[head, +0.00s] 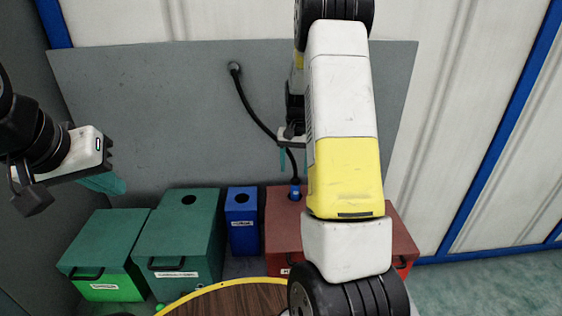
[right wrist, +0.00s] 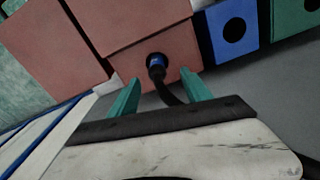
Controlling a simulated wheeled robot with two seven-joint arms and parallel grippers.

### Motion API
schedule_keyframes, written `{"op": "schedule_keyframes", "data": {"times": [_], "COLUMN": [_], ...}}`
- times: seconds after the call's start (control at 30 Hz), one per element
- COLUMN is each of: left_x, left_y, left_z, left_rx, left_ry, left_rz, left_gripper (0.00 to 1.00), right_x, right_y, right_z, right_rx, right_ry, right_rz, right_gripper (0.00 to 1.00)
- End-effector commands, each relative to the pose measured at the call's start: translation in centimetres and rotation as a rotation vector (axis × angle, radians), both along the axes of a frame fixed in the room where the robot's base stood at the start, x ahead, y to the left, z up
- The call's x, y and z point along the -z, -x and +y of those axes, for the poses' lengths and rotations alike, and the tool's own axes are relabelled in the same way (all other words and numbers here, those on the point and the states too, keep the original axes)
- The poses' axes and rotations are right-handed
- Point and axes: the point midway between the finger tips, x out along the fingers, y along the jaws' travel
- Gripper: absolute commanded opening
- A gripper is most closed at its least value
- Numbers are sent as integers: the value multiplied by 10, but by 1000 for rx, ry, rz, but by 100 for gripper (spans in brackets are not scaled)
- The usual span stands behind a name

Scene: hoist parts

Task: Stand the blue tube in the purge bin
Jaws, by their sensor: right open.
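The blue tube (head: 295,192) shows as a short blue piece at the end of a black hose, at the top of the red bin (head: 282,220). In the right wrist view the blue tube (right wrist: 156,62) is seen nearly end-on against the red bin (right wrist: 165,85); how deep it sits is unclear. My right gripper (head: 292,158) is open above it, its teal fingers apart and empty. In the right wrist view the tube appears between the fingertips but beyond them. My left gripper (head: 118,184) is far left, away from the bins; its finger gap is unclear. Which bin is the purge bin is unreadable.
A narrow blue bin (head: 242,235) with a round hole stands left of the red bin. Two green bins, one with a hole (head: 180,235), stand further left. The black hose (head: 250,112) hangs from the grey wall panel. A yellow-rimmed wooden round top (head: 235,300) is in front.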

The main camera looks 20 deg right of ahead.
Motion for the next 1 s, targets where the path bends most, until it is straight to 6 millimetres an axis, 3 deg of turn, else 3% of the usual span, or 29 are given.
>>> {"op": "schedule_keyframes", "data": {"times": [0.2, 0.7, 1.0], "left_x": [0, 0, 0], "left_y": [0, 0, 0], "left_z": [0, 0, 0], "left_rx": [0, 0, 0], "left_ry": [0, 0, 0], "left_rz": [0, 0, 0], "left_gripper": [0, 0, 0], "right_x": [26, 93, 101], "right_y": [-6, -5, -6], "right_z": [-10, -9, -9], "right_rx": [19, 18, 17], "right_ry": [15, 14, 14], "right_rz": [29, 30, 28], "right_gripper": [57, 57, 57]}}
